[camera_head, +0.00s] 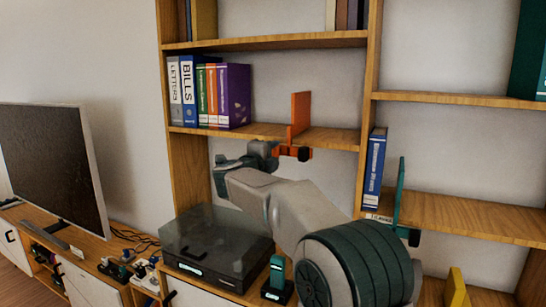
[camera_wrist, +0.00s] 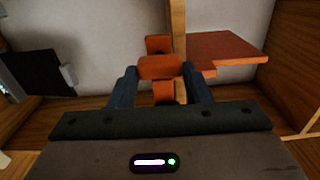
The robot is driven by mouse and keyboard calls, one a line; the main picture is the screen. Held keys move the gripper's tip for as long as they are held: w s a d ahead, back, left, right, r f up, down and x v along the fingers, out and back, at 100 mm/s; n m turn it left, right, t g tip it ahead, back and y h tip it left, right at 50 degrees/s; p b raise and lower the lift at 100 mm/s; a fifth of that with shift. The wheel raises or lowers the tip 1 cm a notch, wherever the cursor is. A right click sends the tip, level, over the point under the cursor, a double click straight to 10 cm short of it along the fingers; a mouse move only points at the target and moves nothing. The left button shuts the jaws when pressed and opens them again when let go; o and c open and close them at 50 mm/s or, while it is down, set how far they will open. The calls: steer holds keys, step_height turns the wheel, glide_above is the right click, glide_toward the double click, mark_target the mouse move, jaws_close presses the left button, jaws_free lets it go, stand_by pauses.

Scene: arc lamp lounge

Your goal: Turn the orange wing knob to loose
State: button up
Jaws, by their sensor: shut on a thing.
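An orange bookend (camera_head: 300,113) stands upright at the front edge of a wooden shelf. Its orange wing knob (camera_head: 287,151) sits just below that shelf edge. In the wrist view the orange wing knob (camera_wrist: 160,68) is between my two dark fingers, with an orange plate (camera_wrist: 225,50) of the bookend to its right. My gripper (camera_head: 273,151) reaches up from the lower right and is shut on the knob; it also shows in the wrist view (camera_wrist: 160,84). Part of the knob is hidden by the fingers in the head view. I cannot read any loose or tight marking.
Several binders (camera_head: 208,92) stand left of the bookend. A teal bookend (camera_head: 400,190) and a blue binder (camera_head: 374,165) are on the lower right shelf. A dark-lidded turntable-like box (camera_head: 215,240) lies below my arm. A television (camera_head: 52,160) stands left.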

steer(key=o, duration=1)
steer(key=shift+s, duration=0.1)
steer(key=b+v, duration=0.2)
steer(key=v, duration=1.1)
steer(key=shift+s+a+b, duration=0.15)
steer(key=shift+s+b, duration=0.2)
